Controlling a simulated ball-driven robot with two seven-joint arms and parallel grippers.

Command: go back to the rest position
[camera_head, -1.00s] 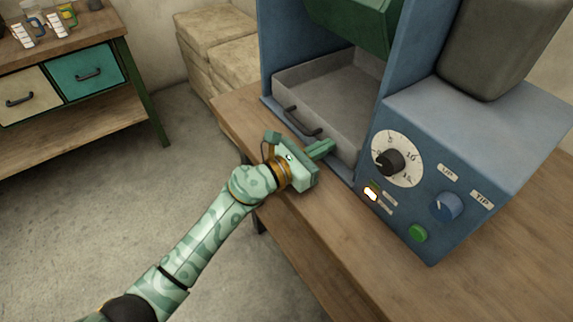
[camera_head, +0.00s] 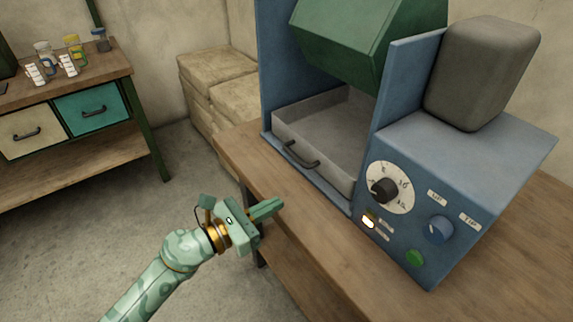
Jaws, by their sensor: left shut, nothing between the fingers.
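My left gripper (camera_head: 268,209) shows in the head view at the lower middle. It is shut and empty, with its green fingers together and pointing right. It hangs in front of the wooden bench's near-left edge, apart from the machine. My left arm comes in from the bottom left. My right gripper does not show.
A blue machine (camera_head: 470,165) stands on a wooden bench (camera_head: 330,255), with a grey tray (camera_head: 325,160) with a dark handle, a dial (camera_head: 384,189), a blue knob and a green button. A side table (camera_head: 100,68) with drawers and jars stands left. Cardboard-coloured boxes (camera_head: 215,75) stand behind. The floor between is free.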

